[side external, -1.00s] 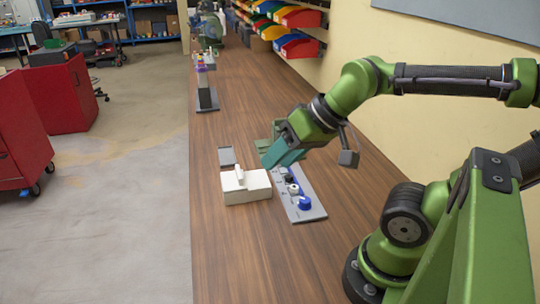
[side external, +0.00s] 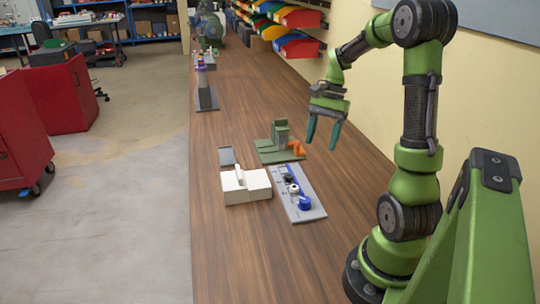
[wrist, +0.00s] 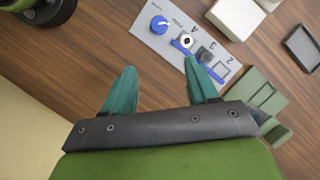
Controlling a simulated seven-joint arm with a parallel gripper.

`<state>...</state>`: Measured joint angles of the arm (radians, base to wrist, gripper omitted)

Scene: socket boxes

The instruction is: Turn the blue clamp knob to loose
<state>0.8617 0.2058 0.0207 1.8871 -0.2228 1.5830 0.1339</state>
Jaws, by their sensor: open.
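The blue clamp knob (side external: 304,202) sits at the near end of a grey panel (side external: 312,214) on the bench. In the wrist view the blue knob (wrist: 159,25) shows a white mark on its face, and printed labels too small to read lie beside it. A white round part (wrist: 187,41) and darker square parts follow along the panel (wrist: 148,42). My gripper (side external: 322,147) is open and empty, pointing down, raised above the bench and clear of the knob. In the wrist view the two teal fingers of my gripper (wrist: 160,66) are spread, with the knob beyond them.
A white box (side external: 245,186) stands left of the panel. A green fixture (side external: 266,152) with an orange part (side external: 297,148) stands behind the panel. A small dark tray (side external: 227,156) lies behind the white box. The bench in front of the panel is clear.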

